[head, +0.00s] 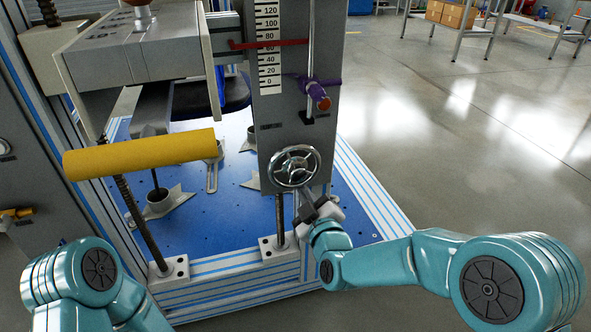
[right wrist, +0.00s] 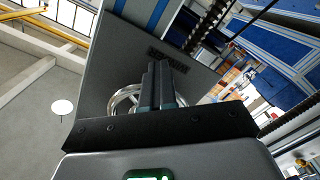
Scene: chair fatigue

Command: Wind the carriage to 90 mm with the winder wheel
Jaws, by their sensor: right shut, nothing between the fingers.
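The chrome spoked winder wheel (head: 294,167) is mounted low on the grey column plate (head: 285,120). My right gripper (head: 301,200) is just below the wheel's rim, its fingers pointing up at it. In the right wrist view the shut, empty fingers (right wrist: 160,84) overlap the wheel (right wrist: 122,101); I cannot tell whether they touch it. A white scale (head: 268,60) runs from 0 to 120. A red pointer (head: 285,43) crosses it between 60 and 80. The grey block left of the scale (head: 140,50) appears to be the carriage. My left gripper is out of view.
A purple clamp (head: 318,82) sits on a thin rod right of the scale. A yellow roller (head: 140,153) crosses in front of the frame at the left. Below is a blue bed plate (head: 215,225). Open floor lies to the right, with shelves holding boxes farther back.

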